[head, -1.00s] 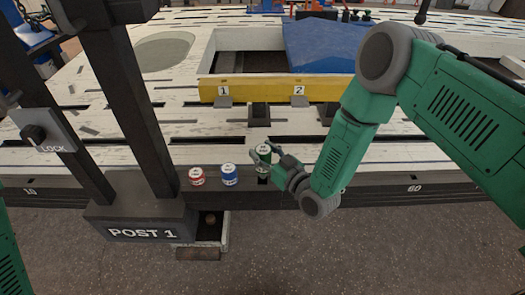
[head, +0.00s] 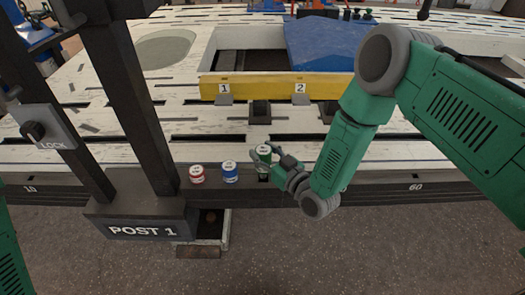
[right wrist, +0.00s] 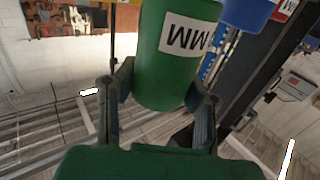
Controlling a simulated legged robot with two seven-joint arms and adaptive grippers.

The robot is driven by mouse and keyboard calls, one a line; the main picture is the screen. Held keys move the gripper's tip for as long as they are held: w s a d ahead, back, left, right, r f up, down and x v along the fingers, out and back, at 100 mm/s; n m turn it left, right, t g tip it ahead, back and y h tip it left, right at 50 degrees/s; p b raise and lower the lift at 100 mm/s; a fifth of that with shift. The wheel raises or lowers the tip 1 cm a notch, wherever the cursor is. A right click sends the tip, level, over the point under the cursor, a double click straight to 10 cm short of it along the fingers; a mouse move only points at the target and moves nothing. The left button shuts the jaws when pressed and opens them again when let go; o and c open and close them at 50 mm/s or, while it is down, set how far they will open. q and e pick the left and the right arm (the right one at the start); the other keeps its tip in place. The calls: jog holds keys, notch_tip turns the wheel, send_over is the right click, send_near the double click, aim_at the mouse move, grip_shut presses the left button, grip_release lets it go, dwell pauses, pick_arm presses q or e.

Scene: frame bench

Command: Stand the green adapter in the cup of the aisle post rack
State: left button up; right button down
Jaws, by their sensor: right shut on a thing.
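The green adapter (head: 264,154), a short can with a white label, stands upright at the right end of a row on the dark beam. My right gripper (head: 268,163) is shut on it, coming from the right. In the right wrist view the green adapter (right wrist: 175,60) sits between the two fingers (right wrist: 160,100), which touch its sides. I cannot tell whether its base still rests on the beam. The cup of the aisle post rack cannot be made out for sure. My left gripper is out of view.
A blue can (head: 230,172) and a red can (head: 197,174) stand close to the left on the dark beam (head: 375,189). Dark square blocks (head: 260,110) lie behind.

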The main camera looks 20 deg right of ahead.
jog(key=shift+f+b, duration=1.5)
jog(key=shift+f, duration=0.6)
jog(key=c, duration=0.9)
grip_release()
jog(key=shift+f, duration=0.1)
jog(key=shift+s, duration=0.1)
jog(key=v, duration=1.1)
jog(key=shift+s+d, duration=0.25)
jog(key=shift+s, duration=0.1)
